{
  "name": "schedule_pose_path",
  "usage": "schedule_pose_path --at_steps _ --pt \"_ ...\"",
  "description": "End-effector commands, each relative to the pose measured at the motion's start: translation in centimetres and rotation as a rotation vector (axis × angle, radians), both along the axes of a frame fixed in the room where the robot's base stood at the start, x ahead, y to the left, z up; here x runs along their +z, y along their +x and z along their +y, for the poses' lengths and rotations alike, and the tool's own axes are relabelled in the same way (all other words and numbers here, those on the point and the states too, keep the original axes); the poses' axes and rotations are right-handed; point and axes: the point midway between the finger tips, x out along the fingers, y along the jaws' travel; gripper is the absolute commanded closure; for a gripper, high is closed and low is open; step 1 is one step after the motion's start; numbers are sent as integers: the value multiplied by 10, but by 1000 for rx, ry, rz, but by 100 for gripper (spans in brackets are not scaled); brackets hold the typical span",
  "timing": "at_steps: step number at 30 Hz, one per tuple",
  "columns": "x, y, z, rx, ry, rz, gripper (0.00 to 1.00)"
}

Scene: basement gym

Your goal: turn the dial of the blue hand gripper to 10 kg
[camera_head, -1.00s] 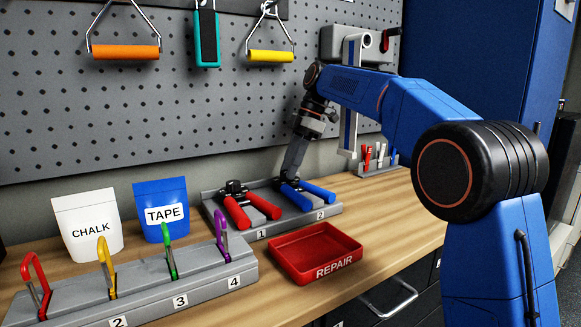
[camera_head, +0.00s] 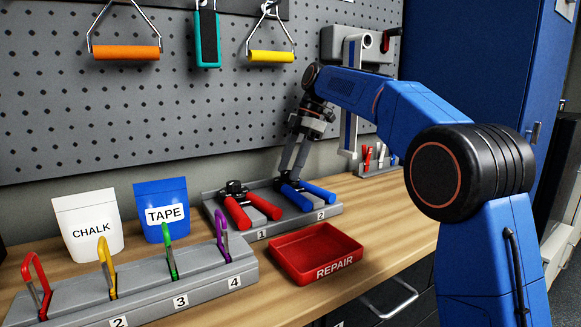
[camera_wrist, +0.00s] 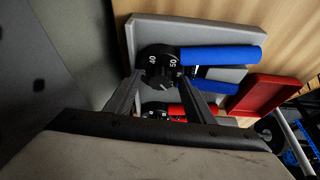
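The blue hand gripper (camera_head: 318,191) lies in slot 2 of a grey holder, its two blue handles toward the right. In the wrist view its blue handle (camera_wrist: 222,57) and black dial (camera_wrist: 160,58) show, with the marks 40 and 50 legible. The dial's pointer and setting cannot be read. My gripper (camera_head: 290,173) points down over the dial end. In the wrist view its two fingers (camera_wrist: 159,80) are apart, one on each side of the dial's middle. I cannot tell whether they touch it.
The red hand gripper (camera_head: 240,212) lies beside it in slot 1 of the grey holder (camera_head: 290,228). A red REPAIR tray (camera_head: 340,262) stands in front. A clip rack (camera_head: 205,272), chalk bag (camera_head: 88,224) and tape bag (camera_head: 161,205) are left. The pegboard (camera_head: 200,110) rises close behind.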

Motion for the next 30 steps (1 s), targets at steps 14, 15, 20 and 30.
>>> schedule_pose_path --at_steps 14,15,20,30 --pt "29 7 -10 0 2 -3 51" --pt "35 8 -12 0 1 -2 51" --pt "54 12 -20 -2 0 -2 51" --pt "69 14 -25 0 0 0 51"
